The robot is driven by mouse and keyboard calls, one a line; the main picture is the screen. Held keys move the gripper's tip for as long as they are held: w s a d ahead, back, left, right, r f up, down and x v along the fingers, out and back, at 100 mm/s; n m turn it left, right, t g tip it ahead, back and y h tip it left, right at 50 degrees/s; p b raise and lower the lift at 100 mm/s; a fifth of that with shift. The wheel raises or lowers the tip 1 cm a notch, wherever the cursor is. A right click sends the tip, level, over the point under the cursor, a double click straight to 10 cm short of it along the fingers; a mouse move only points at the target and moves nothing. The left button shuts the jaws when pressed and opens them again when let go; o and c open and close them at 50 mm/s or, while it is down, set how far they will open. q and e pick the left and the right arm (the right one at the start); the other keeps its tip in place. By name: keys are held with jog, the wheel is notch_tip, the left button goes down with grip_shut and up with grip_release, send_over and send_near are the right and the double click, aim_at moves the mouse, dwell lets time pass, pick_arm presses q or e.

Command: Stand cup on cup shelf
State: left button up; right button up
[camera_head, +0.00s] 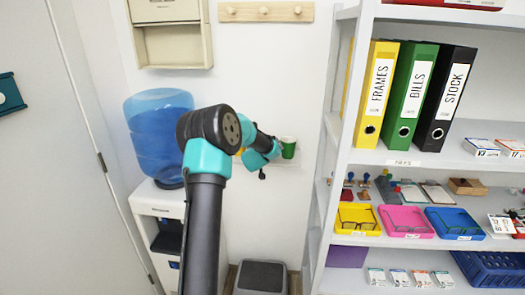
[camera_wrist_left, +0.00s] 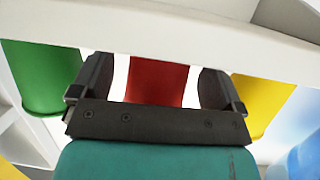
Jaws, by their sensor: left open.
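A red cup (camera_wrist_left: 157,80) shows in the left wrist view between the two fingers of my left gripper (camera_wrist_left: 155,84), with a narrow gap on each side. The gripper is open. A green cup (camera_wrist_left: 42,75) is left of the fingers and a yellow cup (camera_wrist_left: 263,100) right of them. A white board (camera_wrist_left: 160,30), seemingly the cup shelf, crosses the top of this view. In the head view the green cup (camera_head: 288,147) stands by the wall beside my left wrist; my arm hides the red cup. My right gripper is not in view.
A water dispenser with a blue bottle (camera_head: 158,130) stands left of my arm. A white shelf unit (camera_head: 425,158) with binders and trays stands close on the right. A peg rail (camera_head: 265,12) is on the wall above. A grey bin (camera_head: 262,278) is below.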

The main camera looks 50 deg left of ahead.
pick_arm(q)
jog(key=shift+r, duration=0.1)
jog(key=shift+s+d+r, duration=0.1)
jog(key=v, duration=1.1)
jog(key=shift+s+d+r, duration=0.2)
jog(key=shift+s, duration=0.1)
